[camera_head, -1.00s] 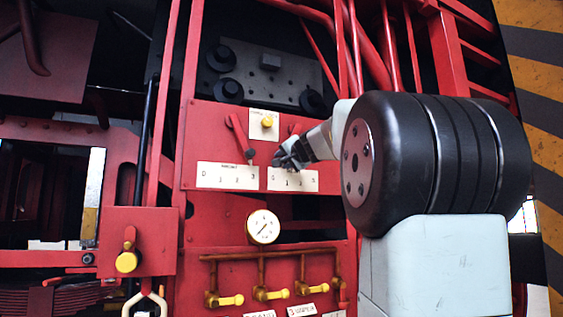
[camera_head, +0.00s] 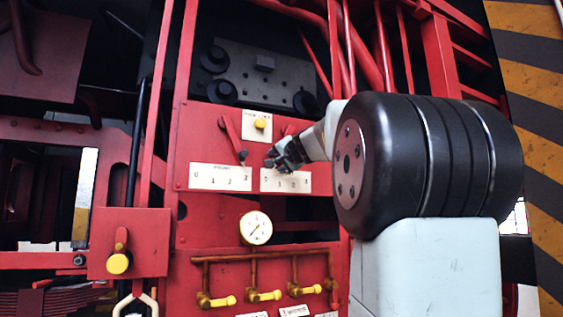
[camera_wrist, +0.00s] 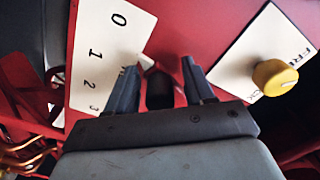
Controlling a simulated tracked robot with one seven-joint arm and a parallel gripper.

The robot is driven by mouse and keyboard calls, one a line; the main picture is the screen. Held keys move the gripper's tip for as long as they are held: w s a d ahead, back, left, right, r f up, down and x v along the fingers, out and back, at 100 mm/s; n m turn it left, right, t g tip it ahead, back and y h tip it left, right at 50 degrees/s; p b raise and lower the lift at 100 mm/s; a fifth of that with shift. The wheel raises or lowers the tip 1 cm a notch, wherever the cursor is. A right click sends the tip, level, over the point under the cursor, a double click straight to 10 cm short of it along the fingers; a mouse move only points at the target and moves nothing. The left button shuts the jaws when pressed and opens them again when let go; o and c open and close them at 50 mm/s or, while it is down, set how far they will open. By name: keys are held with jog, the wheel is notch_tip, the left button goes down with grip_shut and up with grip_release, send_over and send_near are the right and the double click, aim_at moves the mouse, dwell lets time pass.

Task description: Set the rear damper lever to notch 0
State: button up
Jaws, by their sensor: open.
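Two red levers sit on the red panel above white number plates. The left lever (camera_head: 232,135) has its dark knob near the 3 end of the left plate (camera_head: 221,178). The right lever (camera_head: 289,129) is mostly hidden behind my gripper (camera_head: 272,163), above the right plate (camera_head: 286,182). I cannot read which lever is marked rear. In the wrist view my gripper (camera_wrist: 159,82) is open. A dark knob (camera_wrist: 159,90) on a red lever lies between its fingers; contact is unclear. The plate marked 0 to 3 (camera_wrist: 113,48) is beside the left finger. The lever's exact notch is unclear.
A yellow knob (camera_head: 260,123) on a white plate sits between the levers, and it is close to the right finger in the wrist view (camera_wrist: 274,77). A gauge (camera_head: 256,228) and several yellow-handled valves (camera_head: 264,295) are below.

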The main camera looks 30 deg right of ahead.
jog(key=s+a, duration=0.1)
jog(key=s, duration=1.2)
jog(key=shift+s, duration=0.2)
jog(key=s+a+f+n+g+y, duration=0.1)
jog(key=s+a+f+n+g, duration=0.4)
jog(key=f, duration=0.6)
jog(key=s+a+f+n+g+y, duration=0.1)
jog(key=s+a+f, duration=0.1)
jog(key=a+f, duration=0.8)
jog(key=s+a+f+n+g+y, duration=0.1)
jog(key=s+a+f+n+g, duration=0.25)
jog(key=f, duration=0.95)
jog(key=s+a+f+n+g+h, duration=0.1)
jog(key=s+f+n+g, duration=0.1)
jog(key=s+f, duration=0.6)
notch_tip(320, 180, down, 4)
jog(key=shift+s+a+r+g, duration=0.15)
jog(key=shift+a+r+g, duration=0.05)
jog(key=shift+g, duration=0.25)
jog(key=shift+c, duration=0.4)
